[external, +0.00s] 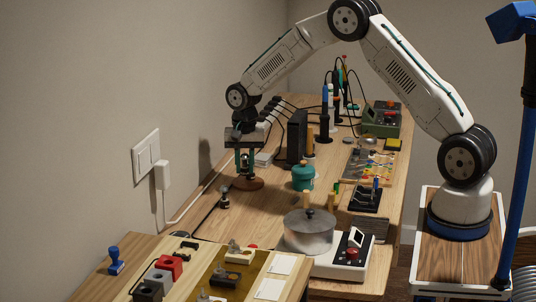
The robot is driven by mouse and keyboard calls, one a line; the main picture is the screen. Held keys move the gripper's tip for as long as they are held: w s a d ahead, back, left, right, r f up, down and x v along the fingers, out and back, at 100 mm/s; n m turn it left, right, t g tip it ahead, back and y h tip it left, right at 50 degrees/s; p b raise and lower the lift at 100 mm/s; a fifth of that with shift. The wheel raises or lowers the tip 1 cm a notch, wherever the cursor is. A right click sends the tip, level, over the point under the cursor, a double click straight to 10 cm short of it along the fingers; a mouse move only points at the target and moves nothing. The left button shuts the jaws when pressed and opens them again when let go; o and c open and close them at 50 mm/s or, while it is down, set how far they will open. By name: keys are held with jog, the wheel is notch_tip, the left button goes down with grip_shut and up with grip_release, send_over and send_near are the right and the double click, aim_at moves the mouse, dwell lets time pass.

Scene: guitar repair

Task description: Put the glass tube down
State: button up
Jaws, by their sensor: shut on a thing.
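My gripper (245,172) points down near the wall, at the far left part of the long wooden bench (262,212). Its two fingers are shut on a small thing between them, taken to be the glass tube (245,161). The tube is tiny and dark in this view, and its clear outline cannot be made out. A brown round base (249,184) sits on the bench directly under the fingers. I cannot tell whether the tube touches that base.
A teal pot (303,177) and a black upright box (297,137) stand right of my gripper. A lidded metal pot (309,232) stands nearer the front. Cables and a small dark connector (224,202) lie by the wall. Some bare wood shows between them.

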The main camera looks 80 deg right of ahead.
aim_at(245, 169)
jog(key=shift+f, duration=1.45)
jog(key=shift+f, duration=0.1)
jog(key=o, duration=0.8)
jog(key=shift+c, duration=0.2)
